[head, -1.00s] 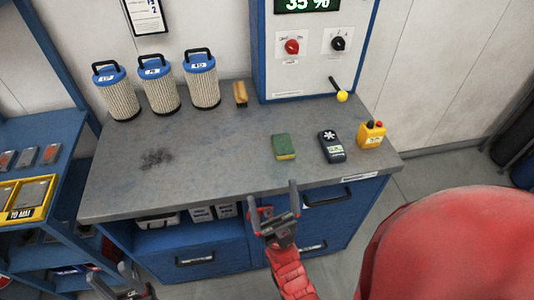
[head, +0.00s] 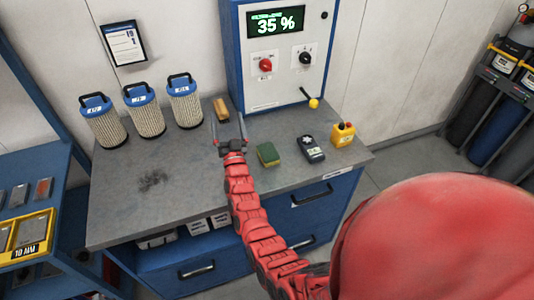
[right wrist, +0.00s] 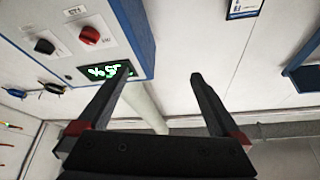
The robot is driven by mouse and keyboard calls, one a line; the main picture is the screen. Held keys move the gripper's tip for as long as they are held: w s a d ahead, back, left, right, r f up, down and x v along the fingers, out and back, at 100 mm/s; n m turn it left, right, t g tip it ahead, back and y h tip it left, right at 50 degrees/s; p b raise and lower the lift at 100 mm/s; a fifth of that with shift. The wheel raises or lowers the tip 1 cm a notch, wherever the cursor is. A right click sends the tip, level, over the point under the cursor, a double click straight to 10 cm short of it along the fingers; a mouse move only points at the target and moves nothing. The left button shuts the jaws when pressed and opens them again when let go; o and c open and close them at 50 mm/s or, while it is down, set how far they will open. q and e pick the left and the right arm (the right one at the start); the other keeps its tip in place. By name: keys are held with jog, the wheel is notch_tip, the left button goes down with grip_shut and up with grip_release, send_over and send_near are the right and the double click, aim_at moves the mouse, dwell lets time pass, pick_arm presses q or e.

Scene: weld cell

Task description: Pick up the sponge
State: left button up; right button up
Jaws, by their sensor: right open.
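The sponge (head: 268,154) is green with a yellowish side and lies on the grey workbench (head: 185,185), right of the middle. My right gripper (head: 228,128) is over the bench, left of the sponge and apart from it. Its two fingers are spread and nothing is between them. In the right wrist view the open fingers (right wrist: 155,95) point toward the wall and the control panel, and the sponge is not seen there. My left gripper is not in the head view now.
Right of the sponge are a dark handheld meter (head: 310,148) and a yellow device (head: 343,134). Behind stand a wooden brush (head: 221,109), three blue-capped filters (head: 144,110) and a control cabinet (head: 284,60) with a yellow-knobbed lever (head: 313,103). The bench's front left is clear apart from a dark smudge.

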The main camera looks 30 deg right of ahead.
jog(key=w+d+g+y, duration=0.3)
jog(key=w, duration=0.7)
jog(key=n+g+y+b, duration=0.5)
jog(key=g+b, duration=0.2)
jog(key=g, duration=1)
send_over(268, 152)
jog(key=s, duration=0.1)
notch_tip(268, 152, down, 12)
jog(key=shift+s+f, duration=0.1)
jog(key=shift+s, duration=0.05)
jog(key=shift+w+f+p, duration=0.2)
jog(key=shift+f+p, duration=0.1)
jog(key=shift+p, duration=0.1)
jog(key=shift+w+f+p, duration=0.25)
jog(key=shift+f+p, duration=0.25)
jog(key=shift+f, duration=0.25)
jog(key=shift+w+f, duration=0.25)
jog(key=shift+f, duration=0.8)
jog(key=shift+s+f, duration=0.1)
jog(key=shift+f, duration=0.25)
